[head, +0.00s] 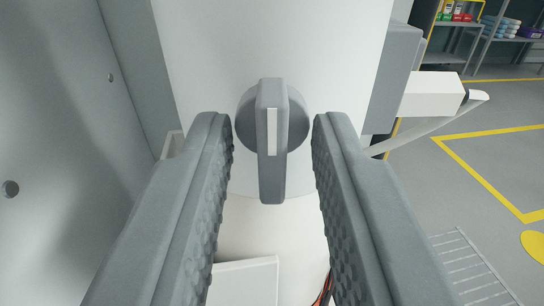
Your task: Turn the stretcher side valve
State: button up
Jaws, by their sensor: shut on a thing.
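The side valve (271,140) is a grey lever handle with a white stripe on a round grey hub. It is fixed to the front of a white cylinder (330,60), and the handle points straight down in the head view. The two grey fingers of my gripper (272,125) stand apart, one on each side of the handle. A clear gap shows between the handle and each finger, and I see no contact. How far the fingertips reach in depth alongside the handle is hard to tell. The fingers hide parts of the cylinder's lower sides.
A pale wall panel (50,150) with round holes stands close on the left. A grey block with a white box (428,94) juts out on the right. A white part (245,280) and dark wires lie below. Stocked shelves (465,30) and yellow-marked floor lie at the right.

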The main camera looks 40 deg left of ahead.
jog(key=shift+f, duration=0.1)
grip_shut()
jog(key=o, duration=0.6)
grip_release()
jog(key=v, duration=1.7)
jog(key=shift+d, duration=0.2)
jog(key=shift+s, duration=0.15)
